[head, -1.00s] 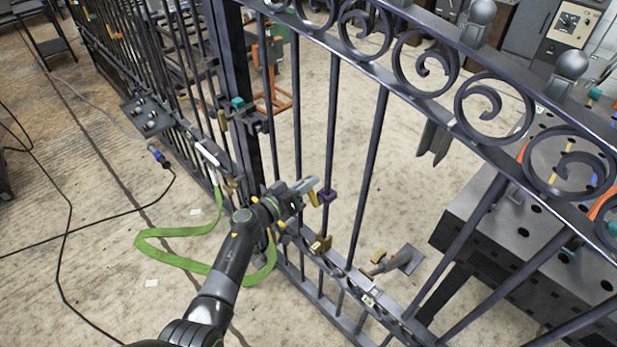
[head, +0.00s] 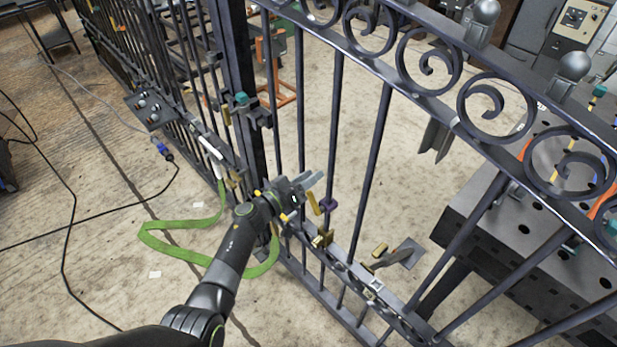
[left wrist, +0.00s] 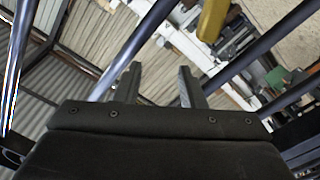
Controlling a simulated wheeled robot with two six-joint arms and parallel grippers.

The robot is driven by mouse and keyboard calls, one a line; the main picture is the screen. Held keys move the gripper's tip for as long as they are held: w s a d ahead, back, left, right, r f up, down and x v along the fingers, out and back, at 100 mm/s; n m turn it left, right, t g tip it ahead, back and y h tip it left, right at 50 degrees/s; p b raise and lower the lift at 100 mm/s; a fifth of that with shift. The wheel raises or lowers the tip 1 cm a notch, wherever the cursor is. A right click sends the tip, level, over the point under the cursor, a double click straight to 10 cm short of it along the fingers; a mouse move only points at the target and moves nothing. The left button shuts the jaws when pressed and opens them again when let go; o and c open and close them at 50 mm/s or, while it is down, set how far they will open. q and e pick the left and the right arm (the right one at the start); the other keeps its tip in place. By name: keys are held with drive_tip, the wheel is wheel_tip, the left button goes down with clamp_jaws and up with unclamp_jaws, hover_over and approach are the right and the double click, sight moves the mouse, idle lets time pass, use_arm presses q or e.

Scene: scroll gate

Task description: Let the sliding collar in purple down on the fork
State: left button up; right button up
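The purple collar (head: 327,205) sits around an upright bar of the dark gate, with a yellow handle (head: 313,204) at its left. Below it, apart from it, is a brass-coloured bracket (head: 322,238) near the lower rail, which looks like the fork. My left gripper (head: 312,180) is just above and left of the collar, not touching it as far as I can see. In the left wrist view its two fingers (left wrist: 158,86) stand apart with nothing between them. A yellow piece (left wrist: 213,20), probably the handle, shows beyond the fingers. My right gripper is out of view.
Upright gate bars (head: 376,150) stand close around my left gripper. A green strap (head: 180,235) hangs by the gate post (head: 238,90). A perforated metal table (head: 510,240) stands behind the gate at right. A grey plate with a handle (head: 398,254) lies beyond the lower rail.

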use_arm(q)
drive_tip(key=shift+s, duration=0.1)
drive_tip(key=p+v, duration=0.2)
drive_tip(key=v, duration=1.5)
drive_tip(key=shift+p, duration=0.3)
drive_tip(key=shift+a+r, duration=0.1)
drive_tip(key=shift+a, duration=0.05)
